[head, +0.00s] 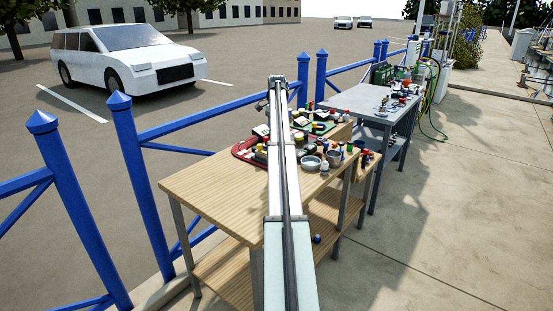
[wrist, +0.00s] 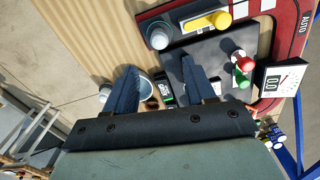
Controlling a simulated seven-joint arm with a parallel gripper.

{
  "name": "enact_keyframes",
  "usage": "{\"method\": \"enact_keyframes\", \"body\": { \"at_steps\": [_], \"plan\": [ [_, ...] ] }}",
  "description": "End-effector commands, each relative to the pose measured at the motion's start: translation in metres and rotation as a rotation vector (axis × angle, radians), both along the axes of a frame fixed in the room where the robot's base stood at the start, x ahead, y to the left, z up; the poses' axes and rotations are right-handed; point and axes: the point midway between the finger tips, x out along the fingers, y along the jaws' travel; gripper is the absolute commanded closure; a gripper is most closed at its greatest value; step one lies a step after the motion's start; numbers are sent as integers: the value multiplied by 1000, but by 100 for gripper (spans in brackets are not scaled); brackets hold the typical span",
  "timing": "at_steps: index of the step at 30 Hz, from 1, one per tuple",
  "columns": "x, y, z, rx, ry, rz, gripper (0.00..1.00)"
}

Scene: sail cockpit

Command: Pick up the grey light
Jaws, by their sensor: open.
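My gripper (wrist: 158,68) is open in the wrist view, its two dark blue-grey fingers spread and nothing held between them. A small grey round piece (wrist: 158,37), which may be the grey light, sits on the red-edged tray just beyond the fingertips. Red and green lights (wrist: 241,60) lie on the dark plate to the right of the fingers. In the head view my arm runs over the wooden table, and the gripper's jaws cannot be made out; the grey light cannot be singled out there.
A yellow-topped piece (wrist: 206,22) and a white gauge (wrist: 283,77) are close by. A grey bowl (head: 311,163) and several small items crowd the far end of the wooden table (head: 215,185). Its near part is clear. A grey table (head: 350,101) stands beyond; a blue fence (head: 130,180) runs at left.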

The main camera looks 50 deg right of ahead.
Motion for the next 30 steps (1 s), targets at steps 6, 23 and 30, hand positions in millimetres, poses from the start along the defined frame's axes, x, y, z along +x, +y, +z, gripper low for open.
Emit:
{"method": "enact_keyframes", "body": {
  "at_steps": [6,23,30],
  "plan": [
    [0,2,-39,1,0,2,45],
    [-1,4,-90,2,-1,3,45],
    [-1,4,-115,1,-2,3,45]
  ]
}}
